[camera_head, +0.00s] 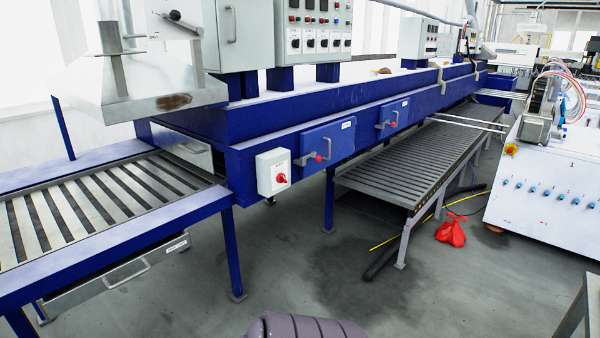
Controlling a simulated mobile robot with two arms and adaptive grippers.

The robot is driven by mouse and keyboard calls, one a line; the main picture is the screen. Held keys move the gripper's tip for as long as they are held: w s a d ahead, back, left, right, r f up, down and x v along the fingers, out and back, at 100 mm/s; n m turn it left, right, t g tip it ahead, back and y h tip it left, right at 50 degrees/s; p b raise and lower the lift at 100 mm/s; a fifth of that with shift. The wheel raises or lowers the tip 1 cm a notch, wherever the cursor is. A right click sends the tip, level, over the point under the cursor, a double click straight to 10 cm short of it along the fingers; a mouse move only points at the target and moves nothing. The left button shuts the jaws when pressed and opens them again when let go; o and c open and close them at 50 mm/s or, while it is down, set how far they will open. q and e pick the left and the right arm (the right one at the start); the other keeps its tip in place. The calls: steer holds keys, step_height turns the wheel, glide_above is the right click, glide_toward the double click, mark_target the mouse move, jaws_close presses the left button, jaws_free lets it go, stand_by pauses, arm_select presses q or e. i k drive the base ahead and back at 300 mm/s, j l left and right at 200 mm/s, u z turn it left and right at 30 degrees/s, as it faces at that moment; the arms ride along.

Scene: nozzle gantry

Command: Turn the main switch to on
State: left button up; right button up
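A white switch box (265,163) with a red rotary knob (281,178) is mounted on the front of the long blue machine, near its left corner. The knob's on or off position is too small to read. A second rotary switch, red on yellow (511,149), sits on the upper left of the white cabinet at the right. I cannot tell from the picture which of the two is the main switch. Neither of my grippers is in view.
The blue machine (233,132) has two front doors with handles. A slatted roller bed (420,165) runs along it, and another slatted bed (95,205) is at left. A red bag (452,232) and a yellow cable lie on the floor. The middle floor (330,270) is open.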

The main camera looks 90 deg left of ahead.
mark_target(280, 178)
steer(key=u, duration=2.95)
steer(key=i+l+u, duration=0.1)
